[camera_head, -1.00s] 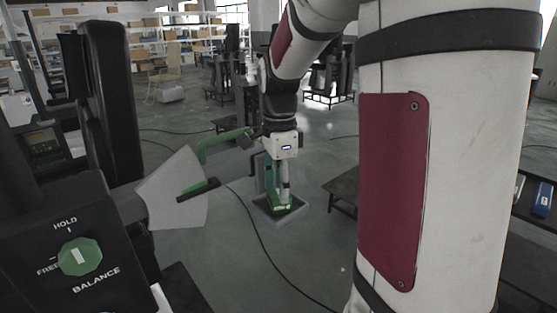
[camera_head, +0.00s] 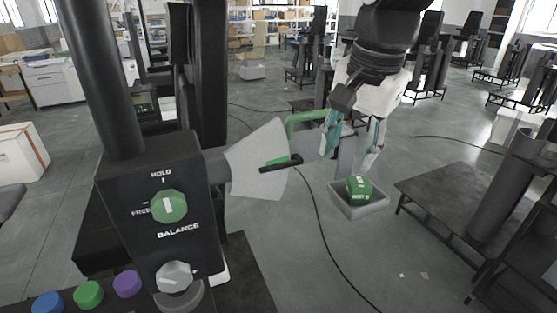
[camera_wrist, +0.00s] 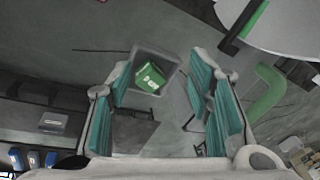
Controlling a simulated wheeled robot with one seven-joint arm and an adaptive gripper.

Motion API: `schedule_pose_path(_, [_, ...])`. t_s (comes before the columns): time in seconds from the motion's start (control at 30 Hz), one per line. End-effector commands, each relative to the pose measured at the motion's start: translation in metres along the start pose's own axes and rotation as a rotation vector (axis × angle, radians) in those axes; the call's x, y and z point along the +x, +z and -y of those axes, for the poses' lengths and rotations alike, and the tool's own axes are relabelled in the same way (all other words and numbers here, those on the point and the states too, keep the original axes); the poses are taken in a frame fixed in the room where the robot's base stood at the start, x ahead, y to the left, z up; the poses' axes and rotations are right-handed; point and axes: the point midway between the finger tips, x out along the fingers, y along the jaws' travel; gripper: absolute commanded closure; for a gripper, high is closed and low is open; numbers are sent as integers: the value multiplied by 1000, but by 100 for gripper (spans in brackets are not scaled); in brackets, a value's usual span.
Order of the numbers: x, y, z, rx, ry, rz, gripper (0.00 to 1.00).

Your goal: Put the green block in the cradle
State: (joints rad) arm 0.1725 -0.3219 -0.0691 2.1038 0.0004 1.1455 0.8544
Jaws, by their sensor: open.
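The green block (camera_head: 359,188) with white lettering sits tilted in a grey, square, shallow tray (camera_head: 371,210) that looks like the cradle. The wrist view shows the block (camera_wrist: 149,78) inside the tray walls (camera_wrist: 172,62) too. My gripper (camera_head: 350,158) is open and empty above the tray, its teal-padded fingers spread apart. In the wrist view, the open fingers (camera_wrist: 162,62) are on either side of the tray, with the block beyond them. The block's underside is hidden.
A black control box (camera_head: 155,200) with a green HOLD/BALANCE knob (camera_head: 169,206) stands at left. A pale fan-shaped plate (camera_head: 258,165) and a green bent handle (camera_head: 303,119) are close to my gripper's left. A low dark table (camera_head: 440,195) is at right.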

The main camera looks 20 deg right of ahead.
Motion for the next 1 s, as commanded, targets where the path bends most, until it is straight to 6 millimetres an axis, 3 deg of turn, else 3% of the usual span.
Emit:
schedule_pose_path(0.03, [-2, 20, -6, -153, -38, -23, 54])
schedule_pose_path(0.2, [4, 71, -23, -641, -127, -117, 54])
schedule_pose_path(0.4, [14, 102, -38, -996, -172, -211, 54])
schedule_pose_path(0.6, [18, 108, -42, -1086, -178, -236, 54])
schedule_pose_path(1.0, [17, 108, -42, -1081, -178, -235, 54])
